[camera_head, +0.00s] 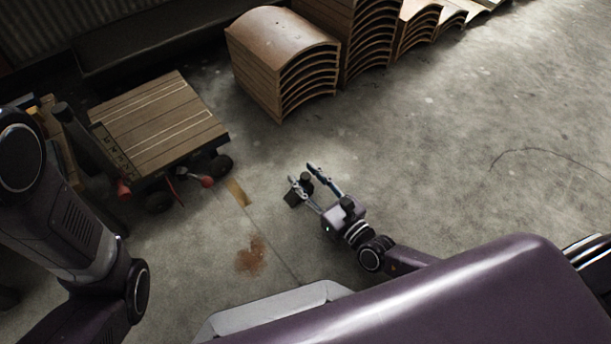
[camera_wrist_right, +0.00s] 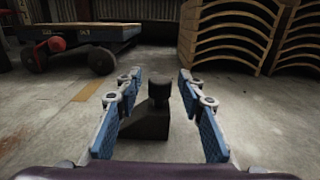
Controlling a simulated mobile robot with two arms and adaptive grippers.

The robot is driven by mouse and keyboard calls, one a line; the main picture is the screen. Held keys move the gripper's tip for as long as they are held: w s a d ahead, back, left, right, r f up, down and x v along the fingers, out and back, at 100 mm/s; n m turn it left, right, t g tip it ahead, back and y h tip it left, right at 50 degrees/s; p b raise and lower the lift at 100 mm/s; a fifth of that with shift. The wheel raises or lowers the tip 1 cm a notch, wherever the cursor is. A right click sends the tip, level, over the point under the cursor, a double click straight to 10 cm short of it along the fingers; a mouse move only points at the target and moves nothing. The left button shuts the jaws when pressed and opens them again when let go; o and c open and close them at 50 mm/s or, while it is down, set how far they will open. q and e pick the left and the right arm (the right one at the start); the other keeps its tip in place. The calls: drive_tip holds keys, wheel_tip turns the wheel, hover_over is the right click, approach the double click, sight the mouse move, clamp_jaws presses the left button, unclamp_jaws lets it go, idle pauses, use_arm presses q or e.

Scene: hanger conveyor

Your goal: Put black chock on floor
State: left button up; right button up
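The black chock (camera_head: 293,196) is a dark wedge block with a round knob on top. It stands upright and appears to rest on the concrete floor (camera_head: 330,265). My right gripper (camera_head: 302,174) is open, with one finger on each side of the chock. In the right wrist view the chock (camera_wrist_right: 148,122) stands between the spread blue-padded fingers of the right gripper (camera_wrist_right: 160,76), with a visible gap on both sides. My left arm shows at the left of the head view, but its gripper is out of view.
A flat wooden-topped cart (camera_head: 160,120) with black wheels stands to the left. Stacks of curved wooden panels (camera_head: 280,60) stand at the back. A brown stain (camera_head: 251,256) marks the floor. The floor to the right is largely clear.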

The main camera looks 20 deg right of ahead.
drive_tip(key=shift+r, duration=0.1)
drive_tip(key=shift+s+d+r, duration=0.1)
drive_tip(key=shift+s, duration=0.15)
drive_tip(key=p+v, duration=0.4)
drive_tip(key=v, duration=0.6)
drive_tip(key=shift+s+d+p, duration=0.1)
drive_tip(key=shift+s+p, duration=0.2)
drive_tip(key=shift+s, duration=0.05)
drive_tip(key=shift+s+d, duration=0.15)
drive_tip(key=shift+s, duration=0.2)
